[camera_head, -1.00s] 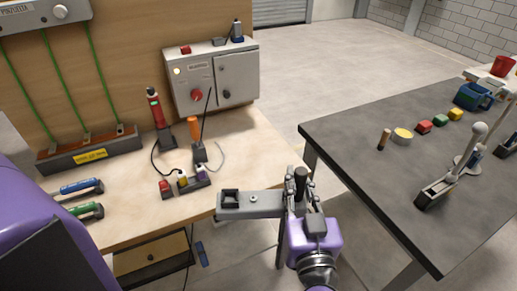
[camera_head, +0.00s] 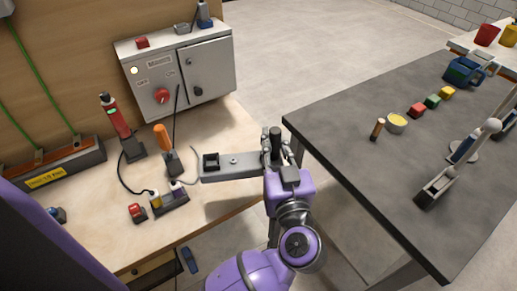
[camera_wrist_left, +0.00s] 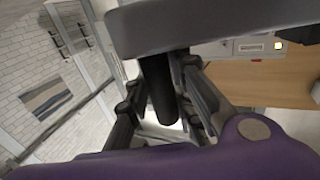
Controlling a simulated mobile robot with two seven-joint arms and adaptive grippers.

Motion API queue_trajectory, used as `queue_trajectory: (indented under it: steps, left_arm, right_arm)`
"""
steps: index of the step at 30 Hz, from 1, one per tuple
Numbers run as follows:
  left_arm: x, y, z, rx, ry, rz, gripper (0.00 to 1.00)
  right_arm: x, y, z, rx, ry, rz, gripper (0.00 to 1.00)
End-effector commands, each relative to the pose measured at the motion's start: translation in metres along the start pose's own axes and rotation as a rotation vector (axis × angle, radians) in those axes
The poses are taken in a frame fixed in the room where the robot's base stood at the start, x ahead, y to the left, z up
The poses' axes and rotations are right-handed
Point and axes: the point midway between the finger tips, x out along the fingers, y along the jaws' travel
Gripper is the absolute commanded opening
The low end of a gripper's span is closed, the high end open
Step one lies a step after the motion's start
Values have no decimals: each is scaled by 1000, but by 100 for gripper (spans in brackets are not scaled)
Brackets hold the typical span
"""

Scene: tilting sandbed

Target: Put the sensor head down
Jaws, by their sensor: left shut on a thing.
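The sensor head (camera_head: 235,165) appears to be the grey flat bar with a black square socket near its left end and an upright black cylindrical grip at its right. My left gripper (camera_head: 276,150) is shut on that black grip, and the bar lies level, pointing left. Its left part is above the right edge of the wooden bench (camera_head: 225,135), with a shadow below it. In the left wrist view the bar (camera_wrist_left: 220,25) crosses the top, and the black grip (camera_wrist_left: 157,90) stands between the fingers (camera_wrist_left: 160,115). My right gripper is not seen.
An orange-handled tool (camera_head: 163,138), a red device (camera_head: 116,118) and a button block (camera_head: 168,200) stand left of the bar. A grey cabinet (camera_head: 205,70) stands behind. The dark table (camera_head: 350,115) at right is clear on its near left side; coloured blocks (camera_head: 417,110) lie farther back.

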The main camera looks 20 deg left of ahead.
Motion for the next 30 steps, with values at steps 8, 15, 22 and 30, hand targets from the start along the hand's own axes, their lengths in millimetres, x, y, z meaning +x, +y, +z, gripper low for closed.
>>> queue_trajectory:
  steps: [8, 15, 22, 30]
  left_arm:
    - [67, 6, 37, 7, 2, 0, 0]
    - [94, 9, 71, 2, 1, 0, 0]
    - [107, 10, 88, 4, 2, 0, 0]
    - [105, 10, 114, 1, 2, 0, 0]
  right_arm:
    - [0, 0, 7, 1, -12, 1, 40]
    - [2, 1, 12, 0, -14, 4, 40]
    - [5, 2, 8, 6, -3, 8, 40]
    - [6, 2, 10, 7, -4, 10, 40]
